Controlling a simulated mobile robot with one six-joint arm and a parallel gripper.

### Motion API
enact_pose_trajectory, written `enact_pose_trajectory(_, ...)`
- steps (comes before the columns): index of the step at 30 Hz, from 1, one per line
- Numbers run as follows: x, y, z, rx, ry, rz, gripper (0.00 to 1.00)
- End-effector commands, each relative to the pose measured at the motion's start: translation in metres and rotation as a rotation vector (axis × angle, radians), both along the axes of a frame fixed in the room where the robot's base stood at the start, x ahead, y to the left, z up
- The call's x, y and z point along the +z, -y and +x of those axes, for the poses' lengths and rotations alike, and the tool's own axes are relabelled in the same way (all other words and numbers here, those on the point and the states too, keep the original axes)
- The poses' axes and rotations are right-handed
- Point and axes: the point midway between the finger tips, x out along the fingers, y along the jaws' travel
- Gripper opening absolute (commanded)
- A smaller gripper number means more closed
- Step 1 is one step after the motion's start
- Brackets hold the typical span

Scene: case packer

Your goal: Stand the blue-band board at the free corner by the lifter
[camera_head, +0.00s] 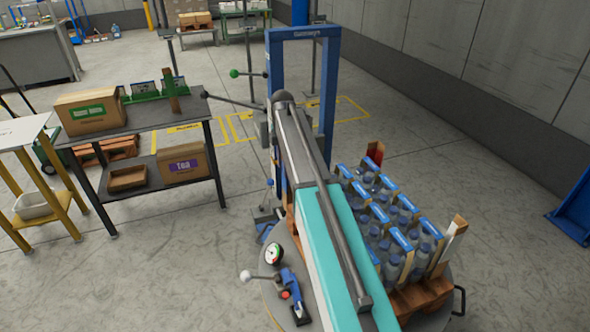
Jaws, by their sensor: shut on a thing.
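I cannot make out a board with a blue band, nor my gripper; my arm crosses the middle of the view and hides what lies behind it. A wooden pallet (425,296) carries packs of clear bottles (398,213) with blue labels and caps. A board with a red face (375,153) stands upright at the load's far corner. A pale board (454,241) stands at its right near corner, leaning a little. The load's left side is covered by my arm. A tall blue frame (331,85), which may be the lifter, stands behind the load.
The pallet stands on a round grey plate (440,316) with a gauge (273,254) and a blue hand tool (292,284) at left. A dark two-level bench (150,135) holds cartons and a green rack (147,94). Floor is clear between bench and plate.

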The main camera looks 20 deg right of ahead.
Motion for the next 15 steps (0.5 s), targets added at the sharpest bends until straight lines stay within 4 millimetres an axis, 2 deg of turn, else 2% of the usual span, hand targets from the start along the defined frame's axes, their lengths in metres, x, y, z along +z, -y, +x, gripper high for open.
enact_pose_trajectory(1,0.001,0.008,0.000,-0.001,0.000,0.000,0.21)
enact_pose_trajectory(6,-0.001,0.020,0.000,0.000,0.001,0.000,0.21)
enact_pose_trajectory(15,-0.002,0.021,0.000,0.002,0.001,0.000,0.21)
